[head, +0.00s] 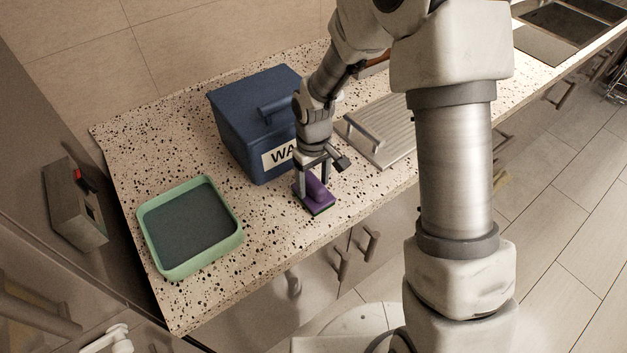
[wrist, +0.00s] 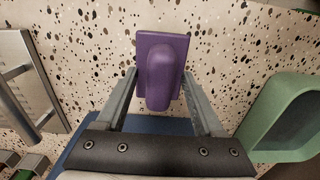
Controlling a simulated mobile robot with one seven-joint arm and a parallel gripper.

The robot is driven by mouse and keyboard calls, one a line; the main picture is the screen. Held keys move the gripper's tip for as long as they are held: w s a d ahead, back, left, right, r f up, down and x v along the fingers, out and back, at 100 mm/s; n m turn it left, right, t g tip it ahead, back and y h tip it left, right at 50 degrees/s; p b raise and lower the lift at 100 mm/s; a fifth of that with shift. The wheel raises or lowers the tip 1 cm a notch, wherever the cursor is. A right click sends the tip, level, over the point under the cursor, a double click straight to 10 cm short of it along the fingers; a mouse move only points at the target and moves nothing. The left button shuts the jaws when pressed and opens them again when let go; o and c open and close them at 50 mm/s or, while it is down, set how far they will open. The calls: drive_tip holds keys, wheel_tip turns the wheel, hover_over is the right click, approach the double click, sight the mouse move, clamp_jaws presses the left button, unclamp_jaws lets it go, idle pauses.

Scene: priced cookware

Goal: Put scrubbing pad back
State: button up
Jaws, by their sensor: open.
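The scrubbing pad (head: 318,193) is purple with a raised handle and a thin green underside. It lies on the speckled counter in front of the blue bin. My gripper (head: 315,187) is directly above it, pointing down, with its fingers apart. In the wrist view the scrubbing pad (wrist: 161,66) shows between the fingertips of my gripper (wrist: 160,85), with the handle in the gap. I cannot tell whether either finger touches it. A green tray (head: 230,252) with a dark inside stands to the left on the counter; its edge also shows in the wrist view (wrist: 262,118).
The blue bin (head: 237,128) with a lid and a partly hidden "WA" label stands right behind my gripper. A ribbed metal board (head: 392,130) with a handle lies to the right. The counter (head: 270,230) is clear between the pad and the tray. Its front edge is close to the pad.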

sight(314, 180)
wheel_tip(314, 180, up, 13)
drive_tip(key=s+d+r+m+t, duration=0.2)
drive_tip(key=s+d+r, duration=0.4)
drive_tip(key=s, duration=0.3)
drive_tip(key=s+d+r+m+t, duration=0.3)
drive_tip(key=s+d+r, duration=0.3)
drive_tip(key=s+r, duration=0.2)
drive_tip(key=shift+s+d+r+m+t, duration=0.2)
drive_tip(key=shift+s+r+m+t, duration=0.15)
drive_tip(key=shift+s+m, duration=0.5)
